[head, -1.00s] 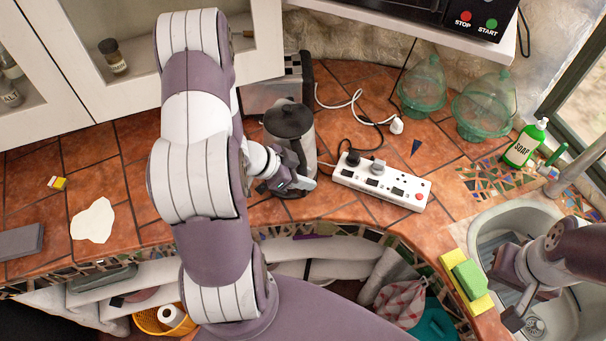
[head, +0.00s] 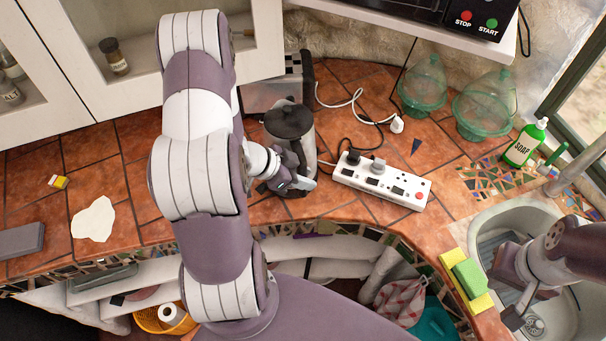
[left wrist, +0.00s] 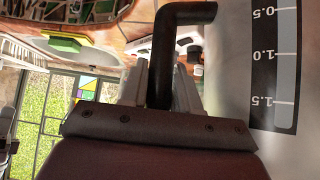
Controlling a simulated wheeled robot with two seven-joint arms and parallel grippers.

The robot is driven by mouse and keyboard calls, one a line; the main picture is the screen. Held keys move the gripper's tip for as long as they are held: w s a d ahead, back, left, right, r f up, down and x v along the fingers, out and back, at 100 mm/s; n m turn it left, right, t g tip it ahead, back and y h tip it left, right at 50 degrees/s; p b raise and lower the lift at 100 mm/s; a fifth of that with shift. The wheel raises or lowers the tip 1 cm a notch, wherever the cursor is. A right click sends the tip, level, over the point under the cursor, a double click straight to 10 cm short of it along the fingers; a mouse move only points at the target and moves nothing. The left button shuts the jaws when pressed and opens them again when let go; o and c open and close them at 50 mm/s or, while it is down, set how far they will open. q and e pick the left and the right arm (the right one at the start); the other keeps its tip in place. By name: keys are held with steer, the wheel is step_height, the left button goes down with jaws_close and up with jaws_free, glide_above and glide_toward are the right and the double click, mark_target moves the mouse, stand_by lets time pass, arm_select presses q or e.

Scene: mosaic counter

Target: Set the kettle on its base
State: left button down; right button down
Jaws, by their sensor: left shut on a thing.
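The kettle (head: 302,135) is a grey metallic jug with a black lid, upright at the back middle of the counter. My left gripper (head: 301,184) is shut on its black handle. In the left wrist view the handle (left wrist: 180,14) runs down between the fingers (left wrist: 160,85), beside the kettle's wall with its 0.5 to 1.5 scale (left wrist: 273,60). The kettle's underside is hidden by my gripper, and I cannot make out the base or whether the kettle touches it. My right gripper (head: 517,312) is over the sink, its jaws unclear.
A white power strip (head: 381,181) with plugs and cords lies just right of the kettle. A metal appliance (head: 262,95) stands behind it. Green glass domes (head: 424,85), a soap bottle (head: 525,145) and the sink (head: 510,218) are to the right.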

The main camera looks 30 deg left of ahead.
arm_select(q)
steer(key=shift+w+f, duration=0.1)
steer(key=shift+f, duration=0.15)
steer(key=c, duration=1.1)
jaws_free()
steer(key=shift+s, duration=0.2)
steer(key=p+v, duration=1)
steer(key=v, duration=0.1)
